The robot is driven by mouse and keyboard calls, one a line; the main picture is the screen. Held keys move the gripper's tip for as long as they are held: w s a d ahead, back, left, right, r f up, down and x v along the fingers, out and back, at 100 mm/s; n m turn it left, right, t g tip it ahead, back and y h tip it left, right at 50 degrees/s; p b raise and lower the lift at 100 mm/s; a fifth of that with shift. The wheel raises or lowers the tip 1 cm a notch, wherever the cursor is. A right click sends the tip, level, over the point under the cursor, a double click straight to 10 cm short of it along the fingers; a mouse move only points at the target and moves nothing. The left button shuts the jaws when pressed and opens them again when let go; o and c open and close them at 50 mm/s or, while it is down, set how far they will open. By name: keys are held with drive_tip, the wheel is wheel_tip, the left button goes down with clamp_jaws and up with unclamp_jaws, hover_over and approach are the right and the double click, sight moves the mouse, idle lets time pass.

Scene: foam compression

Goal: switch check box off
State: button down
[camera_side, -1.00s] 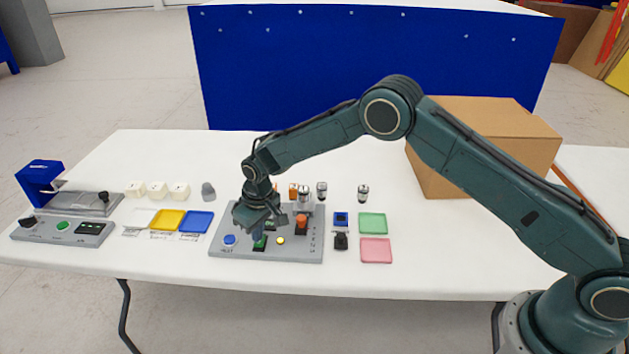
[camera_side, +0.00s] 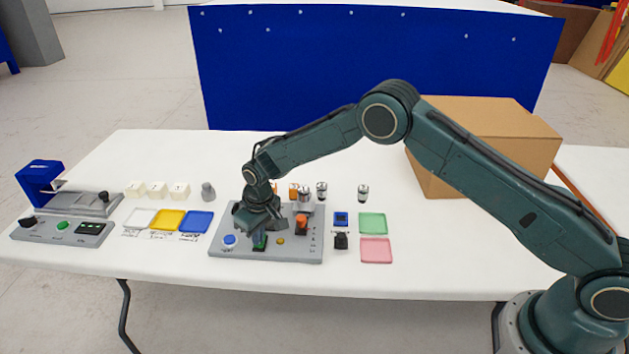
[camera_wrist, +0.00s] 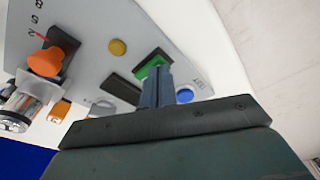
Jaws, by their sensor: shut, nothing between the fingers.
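The check box is a grey panel (camera_side: 300,254) on the white table, tilted in the wrist view (camera_wrist: 95,40). It carries a green rocker switch (camera_wrist: 147,70), a blue button (camera_wrist: 185,95), a round lamp (camera_wrist: 118,47), a dark display window (camera_wrist: 122,88) and an orange knob (camera_wrist: 47,61). The lamp is dull yellow and looks unlit. My gripper (camera_side: 259,238) is low over the panel, its fingers shut and empty. In the wrist view the fingertips (camera_wrist: 158,75) are at the green switch and cover part of it; contact cannot be told for certain.
Left of the panel lie yellow (camera_side: 168,220) and blue (camera_side: 197,222) trays; to the right are green (camera_side: 373,223) and pink (camera_side: 376,250) trays. A grey machine (camera_side: 75,220) stands far left. A cardboard box (camera_side: 480,150) stands behind my arm. The front table strip is clear.

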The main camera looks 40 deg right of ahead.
idle(0.3)
drive_tip(key=shift+r, duration=3.45)
drive_tip(key=s+d+r+t, duration=0.1)
drive_tip(key=s+d+r, duration=0.35)
drive_tip(key=r, duration=0.35)
drive_tip(key=s+d+r+m, duration=0.1)
drive_tip(key=s+d+r, duration=0.2)
drive_tip(key=s+r, duration=0.4)
drive_tip(key=s+d+r+t, duration=0.1)
drive_tip(key=s+d+r, duration=0.3)
drive_tip(key=r, duration=0.6)
drive_tip(key=s+d+m+t, duration=0.1)
drive_tip(key=s+d, duration=0.2)
drive_tip(key=s, duration=1)
drive_tip(key=s+d+m, duration=0.1)
drive_tip(key=s+d, duration=0.2)
drive_tip(key=s, duration=1)
drive_tip(key=shift+d+r+t, duration=0.35)
drive_tip(key=shift+d+t, duration=0.05)
